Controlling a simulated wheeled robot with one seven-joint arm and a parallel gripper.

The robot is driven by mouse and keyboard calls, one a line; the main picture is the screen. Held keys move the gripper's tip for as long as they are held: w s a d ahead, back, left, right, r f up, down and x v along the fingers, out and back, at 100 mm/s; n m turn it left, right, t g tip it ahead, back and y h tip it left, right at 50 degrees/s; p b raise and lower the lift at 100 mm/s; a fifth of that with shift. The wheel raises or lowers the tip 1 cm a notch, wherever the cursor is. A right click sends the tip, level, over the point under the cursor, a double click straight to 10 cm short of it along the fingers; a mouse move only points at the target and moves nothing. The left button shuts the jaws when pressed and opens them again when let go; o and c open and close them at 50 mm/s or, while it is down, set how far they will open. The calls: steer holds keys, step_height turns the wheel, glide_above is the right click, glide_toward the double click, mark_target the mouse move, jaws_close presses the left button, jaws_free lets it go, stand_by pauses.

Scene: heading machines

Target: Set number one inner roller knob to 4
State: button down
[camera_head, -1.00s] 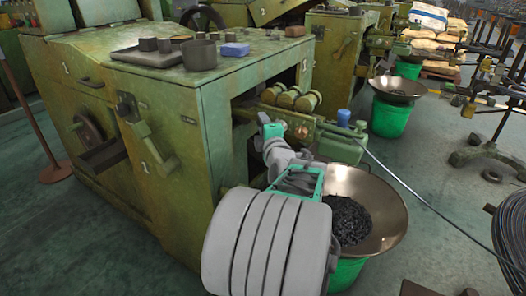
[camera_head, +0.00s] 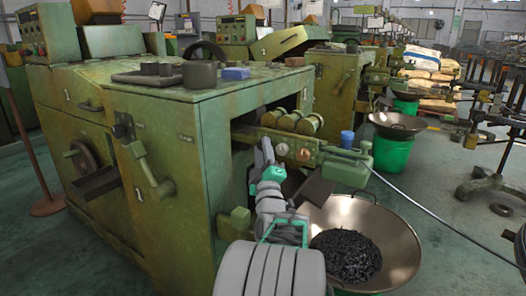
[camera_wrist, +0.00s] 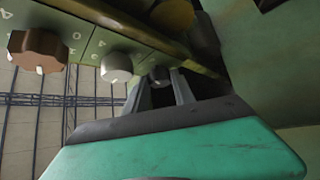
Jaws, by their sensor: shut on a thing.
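A row of knobs sits on the green roller block of the nearest machine (camera_head: 190,130). In the wrist view it holds a brown knob (camera_wrist: 37,50), a white knob (camera_wrist: 117,67), and a small dark grey knob (camera_wrist: 160,73). My gripper (camera_wrist: 162,84) has its two fingers on either side of the grey knob and is shut on it. The brown knob (camera_head: 303,155) and white knob (camera_head: 281,149) also show in the head view, right of my gripper (camera_head: 266,152). The grey knob is hidden there, and its setting is too small to read.
Brass rollers (camera_head: 291,121) lie just above the knobs. The machine's side wall stands close left of my gripper. A wide pan (camera_head: 400,235) of dark small parts is below right, and a rod runs across the floor at the right.

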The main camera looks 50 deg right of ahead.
stand_by(0.4)
steer(key=c, duration=1.3)
jaws_free()
steer(key=v, duration=0.7)
steer(key=shift+s+a+f, duration=0.15)
steer(key=shift+s+a, duration=0.05)
steer(key=shift+a, duration=0.05)
